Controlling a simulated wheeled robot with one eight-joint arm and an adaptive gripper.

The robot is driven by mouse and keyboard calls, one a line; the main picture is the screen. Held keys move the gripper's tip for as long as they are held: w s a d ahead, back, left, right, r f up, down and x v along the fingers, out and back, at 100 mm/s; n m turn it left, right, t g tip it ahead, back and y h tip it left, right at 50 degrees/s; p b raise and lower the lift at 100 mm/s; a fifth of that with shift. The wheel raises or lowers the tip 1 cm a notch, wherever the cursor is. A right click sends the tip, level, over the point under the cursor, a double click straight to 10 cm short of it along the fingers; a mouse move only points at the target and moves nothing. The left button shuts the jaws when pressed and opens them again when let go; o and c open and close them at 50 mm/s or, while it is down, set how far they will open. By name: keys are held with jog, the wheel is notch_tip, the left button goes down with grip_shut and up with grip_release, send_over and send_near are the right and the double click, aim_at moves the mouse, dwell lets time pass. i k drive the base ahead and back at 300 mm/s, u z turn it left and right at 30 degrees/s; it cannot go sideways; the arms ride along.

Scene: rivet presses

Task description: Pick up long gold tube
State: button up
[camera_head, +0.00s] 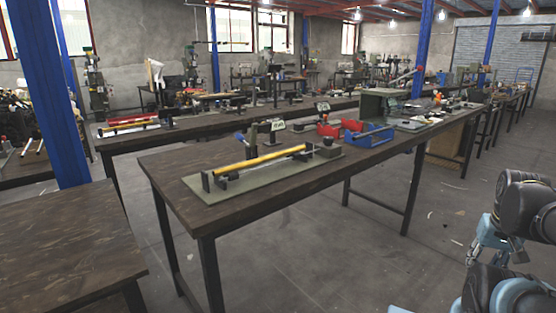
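The long gold tube (262,160) lies level across a dark holder on a grey-green base plate (215,192), on the near dark wooden workbench. Black upright supports stand at both its ends. My arm shows at the right edge, with black and light-blue links. A light-blue and grey part low on it (486,240) may be my gripper, but its fingers are not clear. It is well to the right of the bench, over the floor, far from the tube.
On the near workbench (300,188), a blue-handled press stands behind the tube, with red bins (329,129) and a blue frame (367,134) to its right. Another bench behind holds red and yellow tubes. A bare table (70,250) is front left.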

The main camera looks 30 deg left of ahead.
aim_at(224, 171)
jog(key=k, duration=0.95)
jog(key=u, duration=0.65)
jog(key=i, duration=1)
